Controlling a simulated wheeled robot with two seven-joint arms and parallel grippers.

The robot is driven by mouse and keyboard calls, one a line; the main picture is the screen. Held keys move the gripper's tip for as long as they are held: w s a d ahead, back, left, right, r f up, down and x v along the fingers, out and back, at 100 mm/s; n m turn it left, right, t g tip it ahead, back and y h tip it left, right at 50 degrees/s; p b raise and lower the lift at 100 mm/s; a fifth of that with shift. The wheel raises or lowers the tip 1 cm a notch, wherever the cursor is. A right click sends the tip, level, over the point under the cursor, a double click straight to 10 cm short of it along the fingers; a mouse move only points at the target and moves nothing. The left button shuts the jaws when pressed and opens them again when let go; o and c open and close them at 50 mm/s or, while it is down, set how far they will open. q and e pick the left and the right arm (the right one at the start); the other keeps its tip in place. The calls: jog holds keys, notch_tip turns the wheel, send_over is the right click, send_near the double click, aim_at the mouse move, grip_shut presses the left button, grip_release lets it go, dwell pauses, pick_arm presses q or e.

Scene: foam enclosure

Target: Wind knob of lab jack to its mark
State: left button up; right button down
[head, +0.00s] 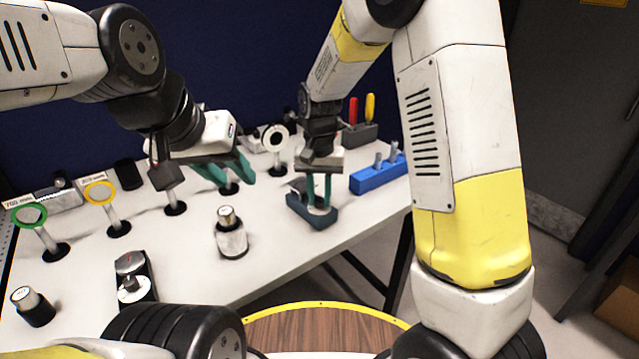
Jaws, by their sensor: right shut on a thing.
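A low dark-teal device (318,219), which I take to be the lab jack, stands on the white bench near its front edge, right of the middle. My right gripper (319,203) points straight down over it, its green fingers shut on what looks like its knob. The knob is mostly hidden by the fingers, and I cannot make out its mark. My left gripper (229,178) is open and empty above the bench, left of the device.
A silver-topped bottle (231,238) stands front left of the device. A blue block with pegs (378,176) stands close on its right. Ring stands, such as a yellow ring (99,192), line the back left. A black instrument (134,277) is front left.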

jog(key=n, duration=0.4)
jog(key=shift+n, duration=0.3)
jog(key=n, duration=0.3)
jog(key=shift+n, duration=0.4)
jog(key=n, duration=0.4)
jog(key=shift+d, duration=0.1)
jog(key=n, duration=0.5)
jog(key=shift+w, duration=0.1)
jog(key=n, duration=0.3)
jog(key=shift+n, duration=0.3)
jog(key=n, duration=0.4)
jog(key=shift+n, duration=0.3)
jog(key=n, duration=0.4)
jog(key=shift+w, duration=0.1)
jog(key=shift+n, duration=2)
